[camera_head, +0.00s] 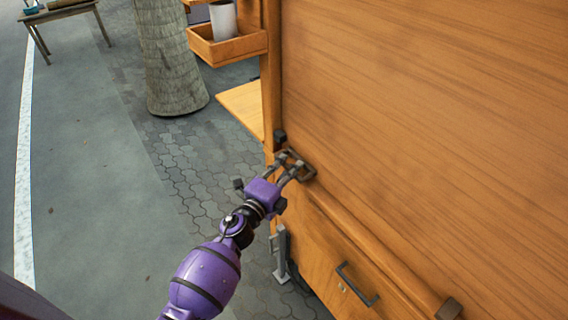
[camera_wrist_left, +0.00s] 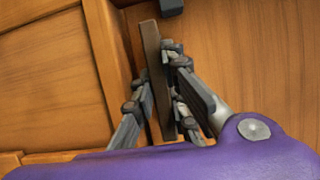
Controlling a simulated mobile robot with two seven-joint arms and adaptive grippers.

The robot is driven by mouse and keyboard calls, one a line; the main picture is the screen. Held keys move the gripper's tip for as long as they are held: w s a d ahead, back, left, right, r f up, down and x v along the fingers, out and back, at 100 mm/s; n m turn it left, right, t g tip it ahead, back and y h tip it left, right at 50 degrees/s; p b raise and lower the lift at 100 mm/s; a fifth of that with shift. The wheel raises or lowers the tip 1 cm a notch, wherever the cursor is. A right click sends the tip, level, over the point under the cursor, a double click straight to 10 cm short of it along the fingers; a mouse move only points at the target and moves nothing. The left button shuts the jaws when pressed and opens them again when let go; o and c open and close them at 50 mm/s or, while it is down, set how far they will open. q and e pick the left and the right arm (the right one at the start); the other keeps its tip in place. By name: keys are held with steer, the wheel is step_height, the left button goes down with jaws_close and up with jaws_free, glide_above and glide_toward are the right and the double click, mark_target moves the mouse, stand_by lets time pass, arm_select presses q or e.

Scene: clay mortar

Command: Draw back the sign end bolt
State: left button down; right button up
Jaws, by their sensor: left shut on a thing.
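The sign end bolt (camera_head: 307,174) is a dark grey metal piece at the lower left corner of the large wooden panel (camera_head: 430,90). My left gripper (camera_head: 291,166), on a purple arm, is shut on it. In the left wrist view the bolt (camera_wrist_left: 151,62) shows as a long dark bar standing between the fingers (camera_wrist_left: 158,92). The fingers hide part of it. I cannot tell how far the bolt is drawn. My right gripper is not in view.
A drawer with a dark handle (camera_head: 357,284) is below the panel. A dark block (camera_head: 449,309) sits on the ledge at lower right. A wooden tray (camera_head: 228,47) with a white cup (camera_head: 223,20) hangs behind. A tree trunk (camera_head: 170,60) stands beyond. Open paving lies left.

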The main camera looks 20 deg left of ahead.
arm_select(q)
steer(key=c, duration=1.9)
jaws_free()
steer(key=shift+s+d+f, duration=0.1)
steer(key=shift+s+d, duration=0.05)
steer(key=shift+d, duration=0.05)
steer(key=shift+o, duration=0.8)
steer(key=v, duration=1.2)
steer(key=shift+a, duration=0.2)
